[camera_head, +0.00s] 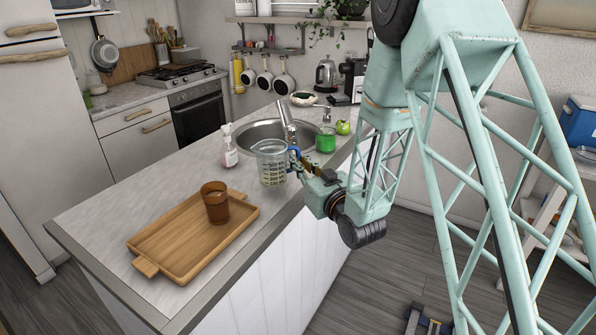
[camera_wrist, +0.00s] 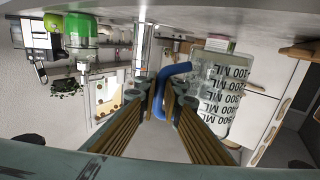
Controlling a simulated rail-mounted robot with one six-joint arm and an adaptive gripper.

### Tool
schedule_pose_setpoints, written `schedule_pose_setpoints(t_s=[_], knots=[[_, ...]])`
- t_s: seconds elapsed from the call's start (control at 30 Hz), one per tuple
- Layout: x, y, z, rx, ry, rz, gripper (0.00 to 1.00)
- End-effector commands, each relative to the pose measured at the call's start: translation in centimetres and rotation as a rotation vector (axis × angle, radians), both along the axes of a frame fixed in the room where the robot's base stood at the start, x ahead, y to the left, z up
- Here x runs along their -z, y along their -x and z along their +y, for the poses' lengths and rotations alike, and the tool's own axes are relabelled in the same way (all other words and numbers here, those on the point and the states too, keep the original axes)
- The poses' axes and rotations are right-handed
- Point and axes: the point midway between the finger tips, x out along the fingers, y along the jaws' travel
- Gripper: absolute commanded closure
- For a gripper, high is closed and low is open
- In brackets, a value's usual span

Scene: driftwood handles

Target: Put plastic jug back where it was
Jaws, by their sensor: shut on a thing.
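The plastic jug (camera_head: 271,163) is clear with dark volume marks and a blue handle. It is upright at the counter's sink side, in front of the sink. My gripper (camera_head: 297,163) reaches in from the right and is shut on the blue handle. In the wrist view, which is upside down, the fingers (camera_wrist: 160,98) close around the blue handle, and the jug's marked body (camera_wrist: 215,92) is to the right of them. I cannot tell whether the jug's base touches the counter.
A wooden tray (camera_head: 170,256) holding a brown cup (camera_head: 215,204) lies on the counter (camera_head: 107,207). A spray bottle (camera_head: 229,147) stands left of the jug. Counter between tray and jug is bare.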

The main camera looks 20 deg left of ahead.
Motion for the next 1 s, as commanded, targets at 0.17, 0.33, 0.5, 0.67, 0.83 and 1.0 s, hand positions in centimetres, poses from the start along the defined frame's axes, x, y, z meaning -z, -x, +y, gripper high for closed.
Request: schedule_pose_setpoints(t_s=[0.17, 0.33, 0.5, 0.67, 0.83, 1.0], knots=[[0.1, 0.0, 0.0, 0.0, 0.0, 0.0, 1.0], [1.0, 0.0, 0.0, 0.0, 0.0, 0.001, 1.0], [2.4, 0.0, 0.0, 0.0, 0.0, 0.0, 1.0], [3.4, 0.0, 0.0, 0.0, 0.0, 0.0, 1.0], [3.5, 0.0, 0.0, 0.0, 0.0, -0.001, 1.0], [3.5, 0.0, 0.0, 0.0, -0.001, -0.001, 1.0]])
